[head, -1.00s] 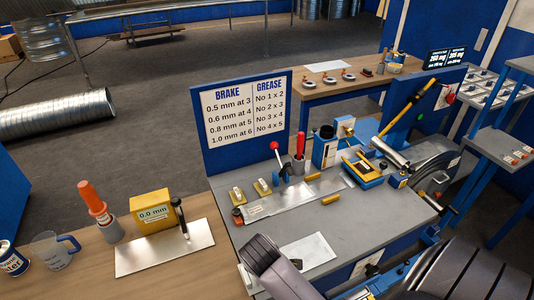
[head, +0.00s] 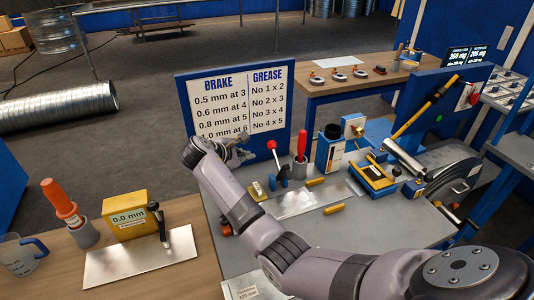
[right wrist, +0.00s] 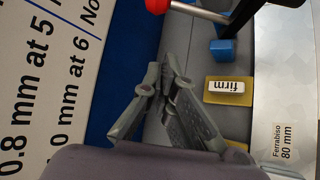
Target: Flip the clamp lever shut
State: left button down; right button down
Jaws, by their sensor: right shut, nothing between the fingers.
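The clamp lever (head: 276,156) is a rod with a red knob, standing up and leaning left from a blue base on the bench. In the right wrist view the red knob (right wrist: 157,5) is cut by the top edge, with the rod running right from it. My right gripper (head: 240,149) is in front of the sign board, just left of the knob and apart from it. In the wrist view its fingers (right wrist: 165,72) are together and empty, below the knob. A metal sheet (head: 294,204) lies flat by the clamp; my right arm hides part of it. My left gripper is out of view.
The blue sign board (head: 184,110) stands close behind my right gripper. A yellow block marked "firm" (right wrist: 227,88) sits near the clamp. A red-handled tool (head: 302,142) in a cup and a blue machine (head: 330,152) stand to the right.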

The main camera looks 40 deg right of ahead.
aim_at(278, 162)
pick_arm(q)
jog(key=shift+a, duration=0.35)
pick_arm(e)
jog(key=shift+s+a+r, duration=0.1)
